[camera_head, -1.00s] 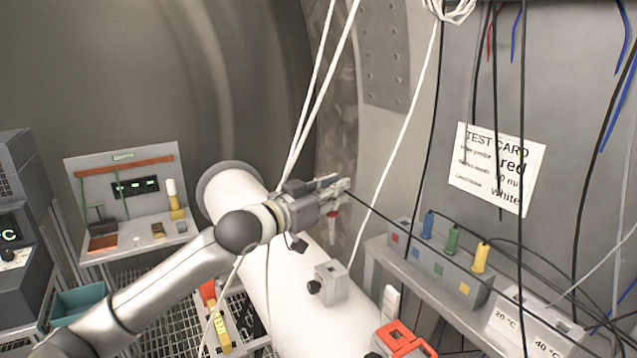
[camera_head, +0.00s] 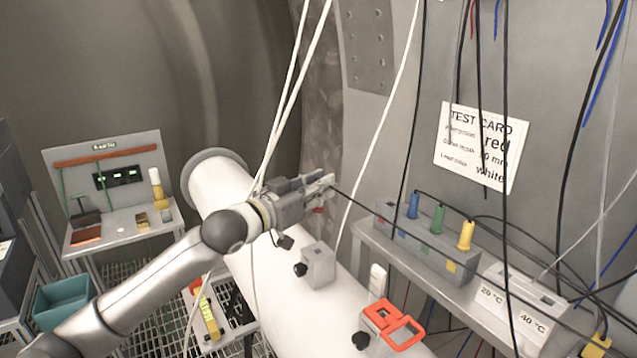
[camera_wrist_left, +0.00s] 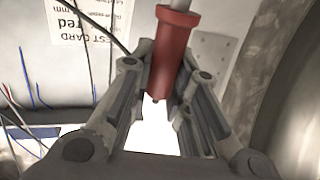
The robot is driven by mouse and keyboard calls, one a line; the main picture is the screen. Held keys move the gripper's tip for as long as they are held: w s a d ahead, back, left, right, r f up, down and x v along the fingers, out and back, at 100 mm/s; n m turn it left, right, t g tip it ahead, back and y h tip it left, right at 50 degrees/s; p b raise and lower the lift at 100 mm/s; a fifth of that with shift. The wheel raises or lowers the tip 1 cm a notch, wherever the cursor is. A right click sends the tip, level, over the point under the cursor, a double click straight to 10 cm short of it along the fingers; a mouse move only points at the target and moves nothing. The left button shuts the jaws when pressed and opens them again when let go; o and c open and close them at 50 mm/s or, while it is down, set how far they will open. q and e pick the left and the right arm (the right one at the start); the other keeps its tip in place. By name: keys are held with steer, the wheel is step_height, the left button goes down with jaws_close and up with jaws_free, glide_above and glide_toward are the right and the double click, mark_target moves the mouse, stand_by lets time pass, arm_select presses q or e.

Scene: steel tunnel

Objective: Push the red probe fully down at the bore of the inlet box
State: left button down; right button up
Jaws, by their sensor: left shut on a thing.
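The red probe (camera_wrist_left: 172,48) is between the fingers of my left gripper (camera_wrist_left: 166,78), which is shut on it. In the head view, only a small red part of the probe (camera_head: 318,210) shows below the fingers of my left gripper (camera_head: 326,183). The gripper is above the white pipe, with the probe apart from the boxes on it. A small grey box (camera_head: 319,268) with a black knob sits on the pipe below the gripper. A second grey box (camera_head: 372,325) with a red frame sits nearer. I cannot tell which is the inlet box; no bore shows clearly. My right gripper is not in view.
The white pipe (camera_head: 218,185) runs beneath my left arm. A shelf at right holds a box with coloured plugs (camera_head: 425,240) and a temperature-marked block (camera_head: 515,300). Cables hang near the gripper. A test card (camera_head: 480,148) is on the wall.

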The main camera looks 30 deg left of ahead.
mark_target(318, 238)
arm_select(q)
steer(key=shift+f+b, duration=0.5)
steer(key=shift+f, duration=0.65)
steer(key=shift+p, duration=0.7)
stand_by(0.7)
steer(key=shift+f+b, duration=2.3)
steer(key=shift+f, duration=1.5)
steer(key=c, duration=1.3)
jaws_free()
steer(key=shift+r, duration=0.1)
steer(key=shift+s, duration=0.1)
steer(key=v, duration=1.2)
